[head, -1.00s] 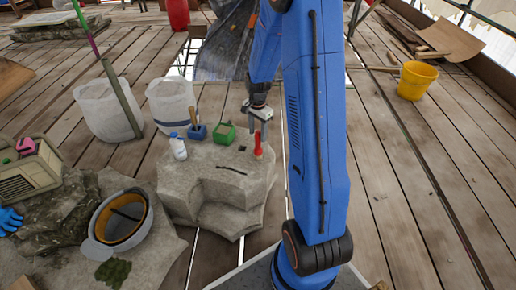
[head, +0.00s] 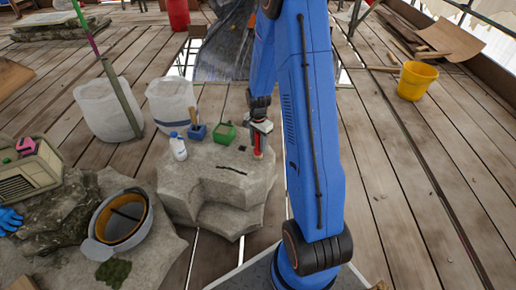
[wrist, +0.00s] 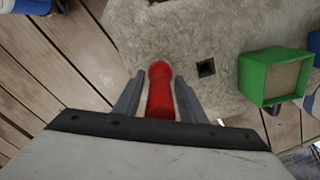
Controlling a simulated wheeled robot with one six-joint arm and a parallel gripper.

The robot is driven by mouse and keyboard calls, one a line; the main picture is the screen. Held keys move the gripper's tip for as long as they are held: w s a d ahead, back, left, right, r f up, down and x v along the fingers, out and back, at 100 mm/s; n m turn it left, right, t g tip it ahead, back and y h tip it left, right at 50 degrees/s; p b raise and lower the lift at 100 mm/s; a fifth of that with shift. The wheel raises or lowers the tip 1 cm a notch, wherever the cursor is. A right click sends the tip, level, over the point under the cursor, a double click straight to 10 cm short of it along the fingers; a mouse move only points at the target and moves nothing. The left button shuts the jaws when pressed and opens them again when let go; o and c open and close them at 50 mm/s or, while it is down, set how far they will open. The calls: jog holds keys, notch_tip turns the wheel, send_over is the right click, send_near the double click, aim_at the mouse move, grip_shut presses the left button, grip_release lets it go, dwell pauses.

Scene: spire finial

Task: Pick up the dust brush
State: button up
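A slim red upright object (head: 258,154) stands near the right edge of the pale stone block. It has a rounded top, and I cannot tell for certain whether it is the dust brush. My gripper (head: 257,147) is low over it. In the wrist view, the red object (wrist: 160,90) sits between the two grey fingers of my gripper (wrist: 160,77). The fingers are apart, with a narrow gap on each side of it. The gripper partly covers its upper part in the head view.
The stone block (head: 215,187) also holds a green box (head: 224,134), a blue holder (head: 196,132) with a wooden handle in it, and a white bottle (head: 178,148). A small dark square (wrist: 206,68) lies near the red object.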

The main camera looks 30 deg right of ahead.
grip_shut()
jog(key=shift+r, duration=0.1)
